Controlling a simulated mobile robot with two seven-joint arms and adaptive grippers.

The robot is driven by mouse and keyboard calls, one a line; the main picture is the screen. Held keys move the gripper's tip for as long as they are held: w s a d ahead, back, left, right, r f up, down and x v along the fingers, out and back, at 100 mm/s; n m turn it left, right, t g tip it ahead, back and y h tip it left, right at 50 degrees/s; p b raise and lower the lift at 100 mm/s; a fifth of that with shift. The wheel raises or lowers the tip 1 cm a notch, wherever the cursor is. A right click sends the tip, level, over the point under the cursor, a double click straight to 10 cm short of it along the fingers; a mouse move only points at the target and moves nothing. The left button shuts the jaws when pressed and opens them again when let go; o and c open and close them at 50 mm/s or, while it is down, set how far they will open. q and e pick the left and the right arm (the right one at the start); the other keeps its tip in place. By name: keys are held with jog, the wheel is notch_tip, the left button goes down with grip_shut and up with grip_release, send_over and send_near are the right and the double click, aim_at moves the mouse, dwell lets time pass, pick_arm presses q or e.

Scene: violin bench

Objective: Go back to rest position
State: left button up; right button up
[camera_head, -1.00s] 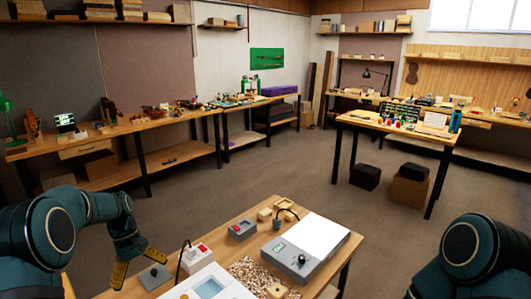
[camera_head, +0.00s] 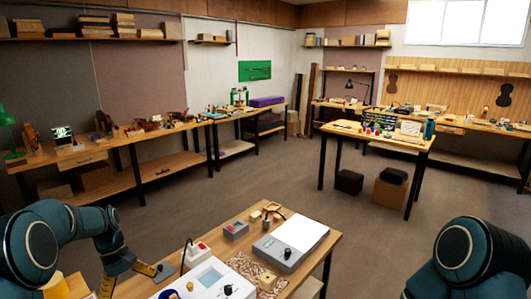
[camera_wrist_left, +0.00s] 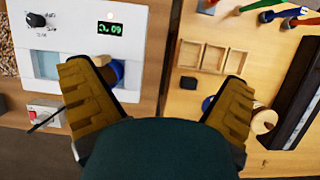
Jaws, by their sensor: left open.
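My left gripper (camera_head: 127,277) is at the lower left of the head view, by the left edge of the near bench (camera_head: 318,254). Its yellow fingers are spread apart. In the left wrist view the open fingers (camera_wrist_left: 160,95) show nothing held between them. A blue round thing (camera_wrist_left: 118,70) is partly hidden behind the left finger there. Of my right arm, only a dark link shows at the lower right of the head view, and its gripper is out of the picture.
The near bench carries a white-topped grey device (camera_head: 290,243), wood chips (camera_head: 243,264) and a white instrument (camera_head: 208,280). The wrist view shows a green readout (camera_wrist_left: 122,29) and a compartmented wooden tray (camera_wrist_left: 213,58). Open floor (camera_head: 265,180) lies beyond, before a side table (camera_head: 385,138).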

pick_arm(q)
jog(key=d+f+m+b, duration=0.1)
jog(key=d+f, duration=0.2)
jog(key=f, duration=0.2)
jog(key=s+d+f+b, duration=0.1)
jog(key=d+f, duration=0.2)
jog(key=f, duration=0.2)
jog(key=d+f+m+t+b, duration=0.1)
jog(key=d+f, duration=0.1)
jog(key=f, duration=0.3)
jog(key=shift+s+d+f+m, duration=0.3)
jog(key=shift+d+f, duration=0.1)
jog(key=s+d+f+m+t+b, duration=0.3)
jog(key=s+d+f+m+b, duration=0.2)
jog(key=s+d+f, duration=0.9)
jog(key=s+d+b, duration=0.1)
jog(key=s+d, duration=0.1)
jog(key=s, duration=0.1)
jog(key=shift+s+d+t+h, duration=0.15)
jog(key=shift+s+t+h, duration=0.05)
jog(key=shift+t+h, duration=0.1)
pick_arm(e)
notch_tip(320, 180, down, 11)
jog(key=shift+a, duration=0.25)
